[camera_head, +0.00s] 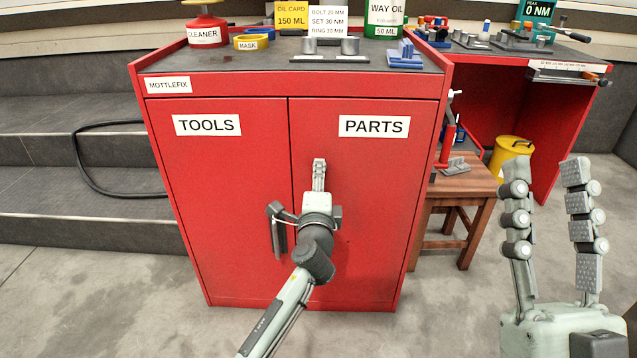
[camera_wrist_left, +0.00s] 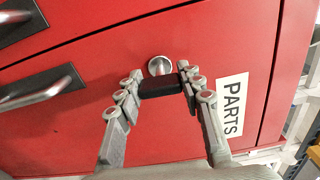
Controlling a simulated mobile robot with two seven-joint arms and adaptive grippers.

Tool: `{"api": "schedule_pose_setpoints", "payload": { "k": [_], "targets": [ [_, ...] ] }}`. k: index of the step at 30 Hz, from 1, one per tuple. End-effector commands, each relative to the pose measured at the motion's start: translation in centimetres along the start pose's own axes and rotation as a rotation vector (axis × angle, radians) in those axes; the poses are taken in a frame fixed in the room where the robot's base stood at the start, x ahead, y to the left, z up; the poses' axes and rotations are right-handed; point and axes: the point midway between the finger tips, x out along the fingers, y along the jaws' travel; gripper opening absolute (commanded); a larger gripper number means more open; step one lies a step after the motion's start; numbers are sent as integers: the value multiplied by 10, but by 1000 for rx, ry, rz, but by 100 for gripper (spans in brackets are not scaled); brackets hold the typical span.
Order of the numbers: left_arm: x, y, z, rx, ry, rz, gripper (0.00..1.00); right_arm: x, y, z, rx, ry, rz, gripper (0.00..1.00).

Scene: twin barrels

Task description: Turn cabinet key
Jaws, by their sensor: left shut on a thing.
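The red cabinet (camera_head: 225,215) has two doors labelled TOOLS and PARTS, and both look shut. In the left wrist view a silver round lock (camera_wrist_left: 159,65) sits on the PARTS door, with the black head of the key (camera_wrist_left: 160,88) in front of it. My left gripper (camera_head: 319,164) is at the upper part of the PARTS door. In its wrist view the left gripper (camera_wrist_left: 160,80) has its fingers shut on the key head from both sides. The key's shaft is hidden. In the head view the gripper covers the key and lock. My right gripper (camera_head: 546,172) is open and empty, right of the cabinet.
A cleaner can (camera_head: 207,30), an oil bottle (camera_head: 384,18) and blue and metal parts stand on the cabinet top. A wooden stool (camera_head: 465,182) and yellow bin (camera_head: 510,155) stand to the right; steps (camera_head: 70,170) lie left.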

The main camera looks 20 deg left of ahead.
Motion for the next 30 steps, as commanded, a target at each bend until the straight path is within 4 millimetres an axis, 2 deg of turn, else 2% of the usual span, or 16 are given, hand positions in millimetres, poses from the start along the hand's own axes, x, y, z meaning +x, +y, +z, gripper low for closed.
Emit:
{"api": "schedule_pose_setpoints", "payload": {
  "k": [9,20,21,26,30],
  "targets": [
    [0,0,0,-65,0,1,8,-2,1,-9,-4,63,1,40],
    [0,0,0,-69,0,1,8,-2,1,-10,-5,65,0,40],
    [0,0,0,-69,0,1,38,-2,1,-10,-5,65,0,40],
    [0,0,0,-68,0,1,58,-2,1,-10,-5,65,0,40],
    [0,0,0,-67,0,0,59,-1,1,-9,-5,65,0,40]
  ]
}}
